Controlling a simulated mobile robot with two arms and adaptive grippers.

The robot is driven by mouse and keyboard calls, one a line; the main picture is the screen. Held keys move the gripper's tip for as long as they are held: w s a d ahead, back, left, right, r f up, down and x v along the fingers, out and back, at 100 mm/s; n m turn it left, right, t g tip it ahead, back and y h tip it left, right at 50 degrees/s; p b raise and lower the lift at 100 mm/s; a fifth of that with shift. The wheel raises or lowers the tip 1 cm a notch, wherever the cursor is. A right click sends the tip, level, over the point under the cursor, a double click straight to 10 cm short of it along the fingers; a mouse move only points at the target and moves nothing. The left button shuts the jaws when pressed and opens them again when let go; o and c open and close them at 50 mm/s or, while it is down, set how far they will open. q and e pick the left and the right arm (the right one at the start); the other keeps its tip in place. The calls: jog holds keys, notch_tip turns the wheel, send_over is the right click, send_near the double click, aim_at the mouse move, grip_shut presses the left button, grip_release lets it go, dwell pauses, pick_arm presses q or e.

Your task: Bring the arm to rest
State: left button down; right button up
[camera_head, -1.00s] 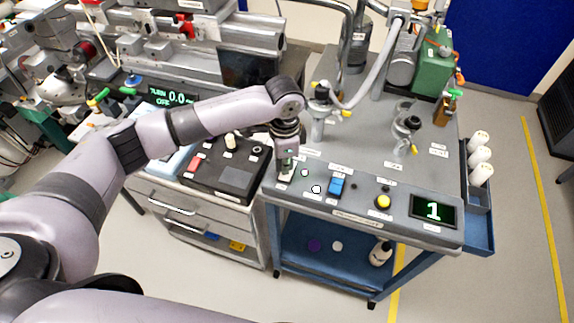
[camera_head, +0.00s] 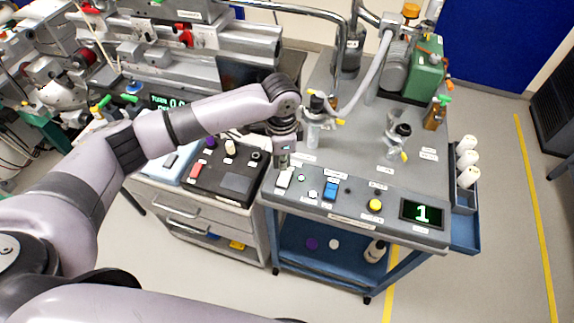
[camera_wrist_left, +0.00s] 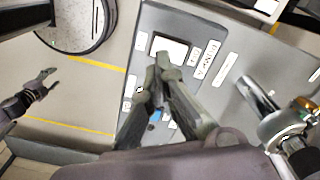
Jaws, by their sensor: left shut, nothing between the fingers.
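My left arm (camera_head: 210,115) reaches in from the left over the front panel of the blue cart. My left gripper (camera_head: 283,162) points down, shut and empty, just above a white rocker switch (camera_head: 284,178). In the left wrist view its fingertips (camera_wrist_left: 164,64) are together, in front of the near edge of the white switch (camera_wrist_left: 170,47). A small gap between tips and switch seems likely, but I cannot tell for certain.
The panel also holds a blue switch (camera_head: 330,191), a yellow knob (camera_head: 375,205) and a display (camera_head: 422,213) reading 1. Floor is clear in front.

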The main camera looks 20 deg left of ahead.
pick_arm(q)
jog(key=s+d+f+n+t+h, duration=0.2)
jog(key=s+d+f+h, duration=0.2)
jog(key=s+d, duration=0.75)
jog(key=s+a+n+t+y, duration=0.2)
jog(key=s+a+n+y, duration=0.2)
jog(key=s+a+n, duration=0.75)
jog(key=s+a+f+m+g+b, duration=0.1)
jog(key=a+f+m+b, duration=0.15)
jog(key=f, duration=1.15)
jog(key=s+a+f+m+g+b, duration=0.1)
jog(key=s+a+f+b, duration=0.15)
jog(key=f, duration=1.25)
jog(key=s+a+f+b, duration=0.1)
jog(key=s+f+b, duration=0.1)
jog(key=s+f, duration=0.6)
jog(key=s+a+f+g+b, duration=0.1)
jog(key=s+a+f+b, duration=0.1)
jog(key=s+f, duration=0.6)
notch_tip(320, 180, down, 6)
jog(key=shift+s+a+f, duration=0.1)
jog(key=shift+s+a, duration=0.2)
